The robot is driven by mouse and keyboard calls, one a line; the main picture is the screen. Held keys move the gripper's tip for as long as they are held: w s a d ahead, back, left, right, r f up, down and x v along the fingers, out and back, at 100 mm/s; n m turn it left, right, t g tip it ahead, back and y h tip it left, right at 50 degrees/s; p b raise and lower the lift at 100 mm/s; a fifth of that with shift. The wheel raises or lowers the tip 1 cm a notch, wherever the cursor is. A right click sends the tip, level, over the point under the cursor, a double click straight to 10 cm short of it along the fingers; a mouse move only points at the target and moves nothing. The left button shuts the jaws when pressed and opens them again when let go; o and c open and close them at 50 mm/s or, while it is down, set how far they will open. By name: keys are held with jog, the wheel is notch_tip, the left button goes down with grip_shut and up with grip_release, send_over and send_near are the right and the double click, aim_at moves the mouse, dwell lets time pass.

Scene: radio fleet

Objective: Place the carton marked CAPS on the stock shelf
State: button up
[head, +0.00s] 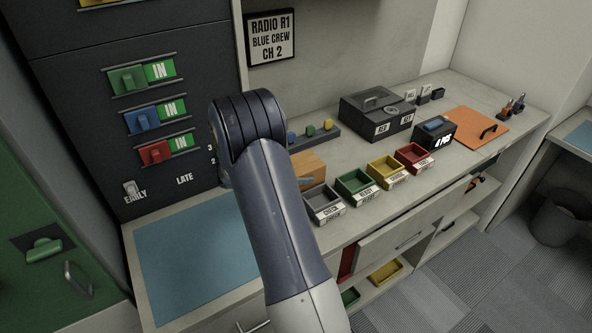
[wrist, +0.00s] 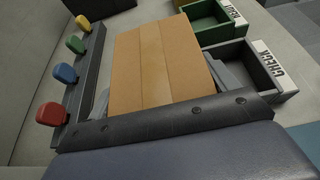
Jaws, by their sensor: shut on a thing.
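A plain brown carton (wrist: 155,62) sits between the two fingers of my gripper (wrist: 168,90) in the wrist view. The gripper is shut on it. No CAPS marking shows on the faces in view. In the head view part of the carton (head: 308,163) shows beside my arm, over the counter between the peg strip and the grey CHECK tray. My arm hides most of the gripper there. I cannot tell whether the carton touches the counter. No shelf marked as stock is readable; open shelving below the counter holds a yellow tray (head: 386,272).
The grey tray (head: 324,205), green tray (head: 357,186), yellow tray (head: 386,171) and red tray (head: 415,156) line the counter's front. A strip of coloured pegs (head: 313,137) and a dark box (head: 376,115) stand behind. A blue mat (head: 195,255) lies clear at left.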

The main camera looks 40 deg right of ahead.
jog(key=shift+f, duration=0.25)
jog(key=o, duration=1.2)
jog(key=shift+r, duration=0.1)
jog(key=shift+r, duration=0.1)
